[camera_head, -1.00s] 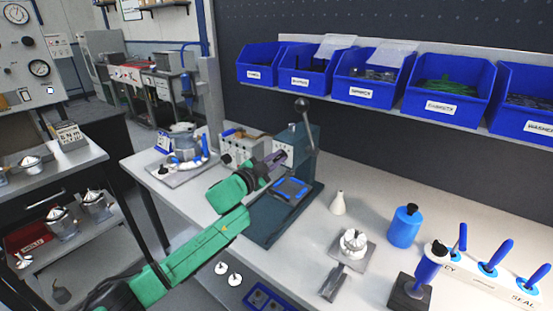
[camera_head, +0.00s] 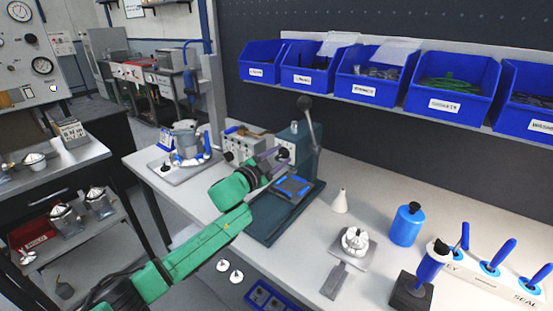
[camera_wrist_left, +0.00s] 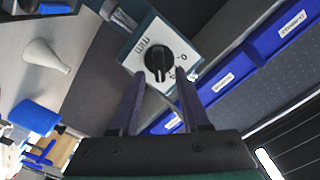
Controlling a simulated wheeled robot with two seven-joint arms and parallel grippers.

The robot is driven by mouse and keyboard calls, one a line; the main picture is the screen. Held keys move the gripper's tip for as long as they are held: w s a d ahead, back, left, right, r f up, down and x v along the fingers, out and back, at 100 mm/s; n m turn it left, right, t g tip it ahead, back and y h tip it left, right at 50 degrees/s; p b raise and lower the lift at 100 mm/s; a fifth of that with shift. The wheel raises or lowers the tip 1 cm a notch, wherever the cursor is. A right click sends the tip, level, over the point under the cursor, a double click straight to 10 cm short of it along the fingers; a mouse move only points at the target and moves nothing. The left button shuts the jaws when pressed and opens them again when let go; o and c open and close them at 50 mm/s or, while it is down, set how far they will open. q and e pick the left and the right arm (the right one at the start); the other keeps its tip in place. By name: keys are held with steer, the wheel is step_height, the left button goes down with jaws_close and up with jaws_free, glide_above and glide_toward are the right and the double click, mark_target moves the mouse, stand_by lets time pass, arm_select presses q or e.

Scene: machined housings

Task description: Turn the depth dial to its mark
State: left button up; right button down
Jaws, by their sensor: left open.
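The depth dial is a black round knob (camera_wrist_left: 158,61) with a light pointer line, on a white plate (camera_wrist_left: 143,43) marked "mm" and "0". It is on the dark teal press (camera_head: 304,150), and in the head view the dial is small and partly behind my gripper. My left gripper (camera_wrist_left: 158,80) is open, its two purple fingers pointing at the dial, one tip to each side of the knob's near edge. I cannot tell whether they touch it. The left gripper also shows in the head view (camera_head: 272,160) in front of the press. My right gripper is not in view.
The press has a lever with a ball knob (camera_head: 306,102) standing above it. A white cone bottle (camera_head: 340,202), a blue bottle (camera_head: 406,226) and a white part on a plate (camera_head: 355,241) stand to the right. Blue bins (camera_head: 368,80) line the shelf behind.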

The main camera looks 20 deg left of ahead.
arm_select(q)
steer(key=b+v, duration=0.3)
steer(key=v, duration=1.1)
steer(key=shift+s+b, duration=0.25)
steer(key=shift+b, duration=0.1)
